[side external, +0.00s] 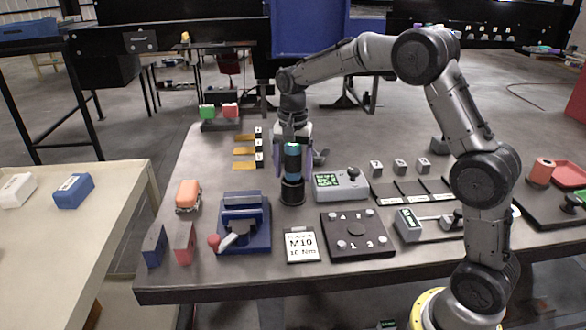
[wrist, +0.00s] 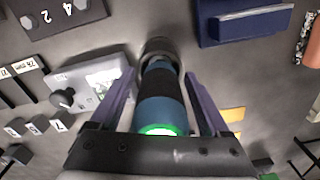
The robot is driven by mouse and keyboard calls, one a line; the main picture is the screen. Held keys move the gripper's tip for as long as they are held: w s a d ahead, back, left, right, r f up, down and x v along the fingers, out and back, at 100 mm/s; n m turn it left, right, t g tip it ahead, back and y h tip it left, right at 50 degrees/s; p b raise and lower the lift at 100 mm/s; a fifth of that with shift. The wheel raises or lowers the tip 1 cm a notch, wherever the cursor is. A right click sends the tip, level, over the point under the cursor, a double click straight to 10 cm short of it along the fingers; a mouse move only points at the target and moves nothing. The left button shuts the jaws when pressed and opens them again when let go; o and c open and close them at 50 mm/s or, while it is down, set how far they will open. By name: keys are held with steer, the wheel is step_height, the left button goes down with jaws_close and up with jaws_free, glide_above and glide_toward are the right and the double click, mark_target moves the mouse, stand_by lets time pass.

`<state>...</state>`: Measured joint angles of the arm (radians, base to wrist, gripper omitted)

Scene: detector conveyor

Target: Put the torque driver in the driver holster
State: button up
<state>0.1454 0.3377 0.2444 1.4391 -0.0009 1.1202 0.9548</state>
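The torque driver (side external: 292,163) is a black and teal cylinder standing upright, with its lower end in a round dark cup, apparently the driver holster (side external: 292,190). In the wrist view the driver (wrist: 160,112) shows a glowing green ring at its near end, and the rim of the cup (wrist: 160,46) surrounds its far end. My gripper (side external: 293,170) is above and around the driver, pointing down. Its purple fingers stand on either side of the driver, with gaps visible in the wrist view (wrist: 160,78), so it looks open. The cup's inside is hidden.
A grey device with a green display (side external: 342,184) stands close to the right of the cup. A blue fixture with a red-knobbed lever (side external: 245,222) is at the left. An M10 card (side external: 301,246) and a numbered plate (side external: 357,233) lie in front. Yellow strips (side external: 244,151) lie behind left.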

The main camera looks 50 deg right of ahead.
step_height(320, 180, up, 12)
steer(key=shift+r, duration=0.25)
steer(key=s+a+r+n+t, duration=0.1)
steer(key=s+a+n+t, duration=0.2)
steer(key=s, duration=0.8)
steer(key=s+a+n+t, duration=0.1)
steer(key=s+a+n, duration=0.2)
steer(key=s+n, duration=0.5)
steer(key=s+f+n+t, duration=0.1)
steer(key=s+f, duration=0.4)
steer(key=s, duration=0.5)
steer(key=shift+a+f+n+t, duration=0.25)
steer(key=shift+a+n+t, duration=0.05)
steer(key=shift+a, duration=0.05)
steer(key=shift+s, duration=0.1)
